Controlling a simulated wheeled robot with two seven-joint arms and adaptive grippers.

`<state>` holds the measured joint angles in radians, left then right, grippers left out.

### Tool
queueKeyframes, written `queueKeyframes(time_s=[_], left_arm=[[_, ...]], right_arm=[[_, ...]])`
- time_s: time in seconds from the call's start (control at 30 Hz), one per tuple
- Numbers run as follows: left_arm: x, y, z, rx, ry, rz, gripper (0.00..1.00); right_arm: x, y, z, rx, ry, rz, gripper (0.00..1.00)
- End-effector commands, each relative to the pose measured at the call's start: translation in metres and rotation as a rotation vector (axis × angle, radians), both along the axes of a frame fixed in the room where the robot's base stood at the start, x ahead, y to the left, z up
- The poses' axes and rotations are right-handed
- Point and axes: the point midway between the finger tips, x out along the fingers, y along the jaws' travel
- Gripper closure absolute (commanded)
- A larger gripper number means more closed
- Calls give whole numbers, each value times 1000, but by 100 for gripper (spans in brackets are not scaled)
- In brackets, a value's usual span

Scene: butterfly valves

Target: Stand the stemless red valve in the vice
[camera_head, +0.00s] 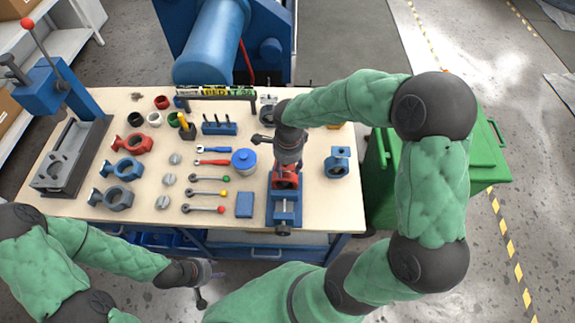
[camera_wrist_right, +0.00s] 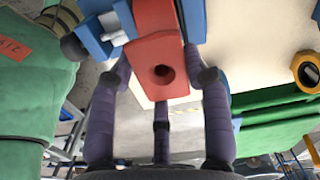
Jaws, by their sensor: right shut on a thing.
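The stemless red valve (camera_head: 285,176) is at the blue vice (camera_head: 284,208) near the table's right front. My right gripper (camera_head: 287,163) is over it from above, shut on it. In the right wrist view the red valve (camera_wrist_right: 160,70) shows a dark round hole in its end face, between my gripper's fingers (camera_wrist_right: 160,95). Blue vice parts (camera_wrist_right: 113,22) are right beside it there. Whether the valve is fully seated between the jaws is hidden. My left gripper (camera_head: 205,275) is low, in front of the table's front edge; its opening is unclear.
A green bin (camera_head: 440,155) is beyond the right edge.

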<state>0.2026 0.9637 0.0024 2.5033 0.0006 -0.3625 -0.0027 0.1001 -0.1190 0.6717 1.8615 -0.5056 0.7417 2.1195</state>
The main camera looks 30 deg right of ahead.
Motion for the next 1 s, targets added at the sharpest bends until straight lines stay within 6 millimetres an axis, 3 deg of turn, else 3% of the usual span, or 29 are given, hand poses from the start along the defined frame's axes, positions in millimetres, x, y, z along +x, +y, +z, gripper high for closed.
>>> queueKeyframes(time_s=[0.47, 0.5, 0.57, 1.0], left_arm=[[0, 0, -3, 0, 0, 0, 60], [0, 0, -3, 0, 0, 0, 60], [0, 0, -3, 0, 0, 0, 60], [0, 0, -3, 0, 0, 0, 60]], right_arm=[[1, 0, 0, 0, -4, -1, 100], [1, 0, 0, 0, -3, -1, 41], [1, 0, 0, 0, -3, -1, 24], [0, 0, 4, 0, 0, 0, 24]])
